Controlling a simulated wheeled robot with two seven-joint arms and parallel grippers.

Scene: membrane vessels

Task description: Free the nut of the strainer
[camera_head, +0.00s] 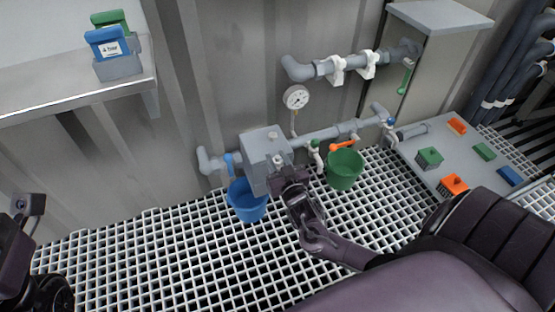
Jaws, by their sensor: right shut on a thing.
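The strainer appears to be the grey box-like body (265,146) on the low pipe run against the wall, with small round fittings on its top. My right gripper (287,180) is at the lower front right of this body. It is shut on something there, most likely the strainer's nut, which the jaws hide. My left arm shows only in part at the lower left edge, and its fingertips are out of the picture.
A blue bucket (246,203) hangs or stands left of my right gripper, and a green bucket (344,172) is to its right. A pressure gauge (296,97) rises above the pipe. A grey panel (455,160) with coloured blocks is at right. Open grating (150,255) lies in front.

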